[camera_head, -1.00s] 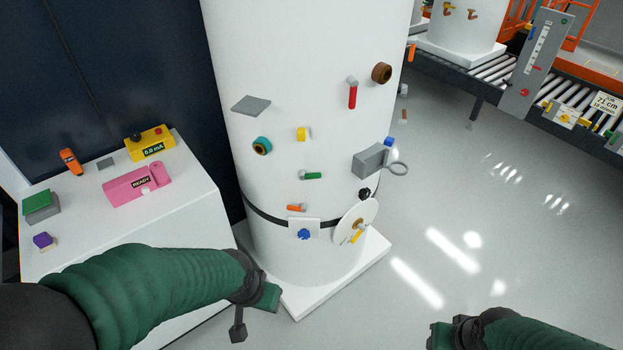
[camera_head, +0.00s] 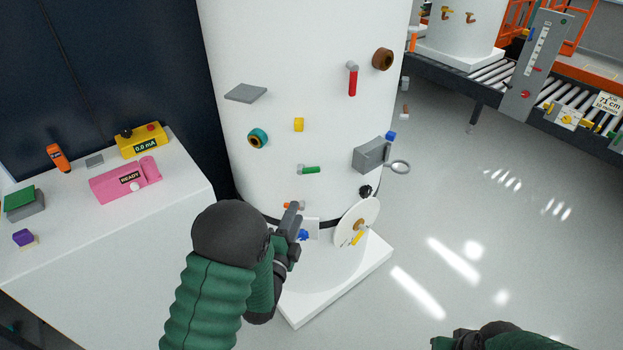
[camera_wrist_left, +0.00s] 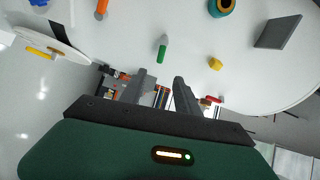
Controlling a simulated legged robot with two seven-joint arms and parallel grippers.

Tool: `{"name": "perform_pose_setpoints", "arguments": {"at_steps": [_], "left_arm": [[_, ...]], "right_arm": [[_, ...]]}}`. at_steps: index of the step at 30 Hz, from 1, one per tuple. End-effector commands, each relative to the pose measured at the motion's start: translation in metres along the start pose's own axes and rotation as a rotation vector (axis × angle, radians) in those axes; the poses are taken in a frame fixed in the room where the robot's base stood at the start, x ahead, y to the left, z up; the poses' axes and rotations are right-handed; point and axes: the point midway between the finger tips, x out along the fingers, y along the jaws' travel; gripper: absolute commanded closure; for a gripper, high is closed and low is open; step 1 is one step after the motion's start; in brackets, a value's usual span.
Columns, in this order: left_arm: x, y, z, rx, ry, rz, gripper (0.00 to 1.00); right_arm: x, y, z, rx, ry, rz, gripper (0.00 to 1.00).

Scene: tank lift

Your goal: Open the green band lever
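The green lever (camera_head: 309,170) sticks out sideways from the front of the white tank (camera_head: 300,60), from a small grey pivot. It also shows in the left wrist view (camera_wrist_left: 162,47), just beyond the fingertips. My left gripper (camera_head: 293,216) is in front of the tank's lower part, below the green lever and apart from it. Its two fingers show spread and empty in the left wrist view (camera_wrist_left: 160,82). My right gripper (camera_head: 445,342) is only partly visible at the bottom edge, and its fingers cannot be made out.
Close by on the tank are an orange lever (camera_head: 291,205), a yellow block (camera_head: 299,125), a teal ring (camera_head: 258,139), a grey box with a ring (camera_head: 371,155), a red lever (camera_head: 352,82) and a white disc (camera_head: 357,222). A white cabinet (camera_head: 100,240) stands left.

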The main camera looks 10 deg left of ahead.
Motion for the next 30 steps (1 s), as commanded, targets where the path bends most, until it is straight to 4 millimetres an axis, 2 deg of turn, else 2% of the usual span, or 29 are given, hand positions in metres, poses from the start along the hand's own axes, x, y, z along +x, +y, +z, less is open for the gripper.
{"name": "perform_pose_setpoints", "arguments": {"at_steps": [15, 18, 23, 30], "left_arm": [[0.125, -0.001, 0.001, -0.005, -0.002, -0.001, 0.62], [0.144, -0.001, 0.0, -0.006, -0.001, 0.0, 0.62], [0.159, -0.001, 0.0, -0.006, -0.001, 0.001, 0.62], [0.161, -0.001, 0.0, -0.006, -0.001, 0.002, 0.62]], "right_arm": [[-0.003, 0.0, -0.001, 0.0, 0.0, 0.0, 0.64], [-0.003, 0.0, -0.001, 0.0, 0.0, 0.0, 0.64], [-0.003, 0.0, -0.001, 0.0, 0.0, 0.0, 0.64], [-0.003, 0.0, -0.001, 0.0, 0.0, 0.0, 0.64]]}}
